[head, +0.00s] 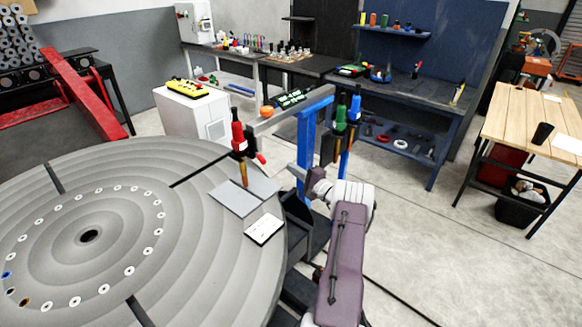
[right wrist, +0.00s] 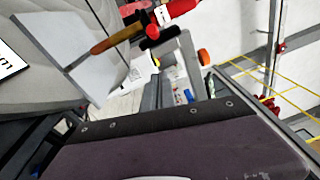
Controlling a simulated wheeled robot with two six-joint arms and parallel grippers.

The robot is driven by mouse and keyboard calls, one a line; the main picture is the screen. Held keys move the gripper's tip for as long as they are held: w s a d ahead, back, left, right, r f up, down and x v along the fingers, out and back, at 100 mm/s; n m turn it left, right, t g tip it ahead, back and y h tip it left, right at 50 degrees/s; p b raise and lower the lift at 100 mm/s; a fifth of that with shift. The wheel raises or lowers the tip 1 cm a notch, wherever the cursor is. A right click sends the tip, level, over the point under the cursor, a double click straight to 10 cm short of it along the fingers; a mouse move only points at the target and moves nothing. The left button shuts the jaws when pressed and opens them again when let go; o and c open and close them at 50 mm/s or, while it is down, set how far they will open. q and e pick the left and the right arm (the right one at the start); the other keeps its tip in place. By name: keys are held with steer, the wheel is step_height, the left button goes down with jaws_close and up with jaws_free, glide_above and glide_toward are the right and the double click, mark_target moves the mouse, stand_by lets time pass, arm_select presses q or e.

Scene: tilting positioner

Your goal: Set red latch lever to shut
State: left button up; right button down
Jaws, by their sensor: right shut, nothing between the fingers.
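The red latch lever is most likely the small red-tipped piece (head: 261,158) beside the red torch at the turntable's rim; its exact position is too small to tell. In the right wrist view a small red end (right wrist: 152,31) shows near the copper nozzle. My right gripper (head: 294,170) is shut and empty. In the head view it appears to the right of the red piece, with a gap between them in the picture. Its fingertips are not clear in the right wrist view. My left gripper is not in view.
A large grey round turntable (head: 60,190) fills the left. A red torch (head: 238,136) stands over a grey plate (head: 236,199), with a white label (head: 264,229) near it. A blue post (head: 306,140) and green and blue torches (head: 340,118) stand behind my right arm. Open floor lies right.

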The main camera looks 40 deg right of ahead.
mark_target(259, 156)
arm_select(q)
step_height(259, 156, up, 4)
steer(key=p, duration=0.4)
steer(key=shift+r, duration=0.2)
arm_select(e)
steer(key=w+a+r, duration=0.1)
steer(key=w+a, duration=0.3)
steer(key=w, duration=0.3)
steer(key=shift+w, duration=0.1)
arm_select(q)
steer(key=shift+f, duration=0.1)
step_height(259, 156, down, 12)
steer(key=b, duration=1.2)
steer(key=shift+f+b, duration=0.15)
steer(key=shift+b, duration=0.15)
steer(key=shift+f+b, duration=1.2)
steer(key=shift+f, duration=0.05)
arm_select(e)
steer(key=w+a, duration=0.2)
steer(key=a, duration=0.6)
steer(key=shift+w, duration=0.4)
steer(key=shift+r, duration=0.1)
